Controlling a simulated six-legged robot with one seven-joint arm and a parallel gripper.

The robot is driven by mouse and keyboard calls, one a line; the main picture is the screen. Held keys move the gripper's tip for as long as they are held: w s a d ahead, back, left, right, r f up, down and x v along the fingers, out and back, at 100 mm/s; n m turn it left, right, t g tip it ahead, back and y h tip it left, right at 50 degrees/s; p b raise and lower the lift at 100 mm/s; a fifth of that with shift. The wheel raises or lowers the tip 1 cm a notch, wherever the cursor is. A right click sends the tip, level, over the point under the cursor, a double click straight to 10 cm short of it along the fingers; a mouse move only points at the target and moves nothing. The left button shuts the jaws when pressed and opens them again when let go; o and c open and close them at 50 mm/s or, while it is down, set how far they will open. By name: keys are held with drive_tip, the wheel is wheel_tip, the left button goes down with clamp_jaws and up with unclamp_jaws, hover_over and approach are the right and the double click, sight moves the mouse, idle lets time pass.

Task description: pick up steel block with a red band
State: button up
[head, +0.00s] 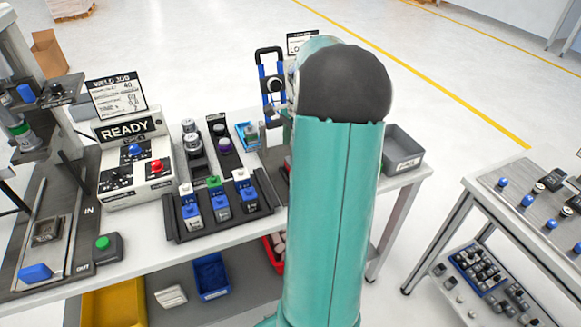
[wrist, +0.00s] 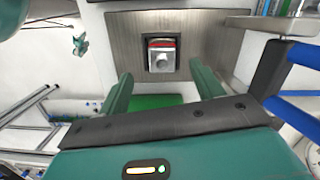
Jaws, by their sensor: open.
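The steel block with a red band (wrist: 162,58) shows in the wrist view, sitting in a dark square recess in a grey plate (wrist: 206,38). My gripper (wrist: 164,80) is open. Its two green fingers stand apart, below and to either side of the block in the picture. They do not appear to touch it, and nothing is between them. In the head view my teal arm covers the middle of the picture and hides my gripper. I cannot make out the red-banded block there.
A tray of small blocks (head: 267,207) and a READY control box (head: 160,165) stand on the bench left of my arm. A blue-framed stand (head: 262,70) is behind. A grey bin (head: 412,160) is right of my arm. Another table (head: 490,180) stands farther right, across clear floor.

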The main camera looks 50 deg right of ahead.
drive_tip(key=shift+s+f, duration=0.1)
drive_tip(key=shift+f, duration=0.8)
drive_tip(key=f, duration=0.5)
drive_tip(key=shift+w+a+f, duration=0.15)
drive_tip(key=shift+w+a, duration=0.15)
drive_tip(key=shift+w, duration=0.05)
clamp_jaws()
drive_tip(key=shift+w, duration=0.1)
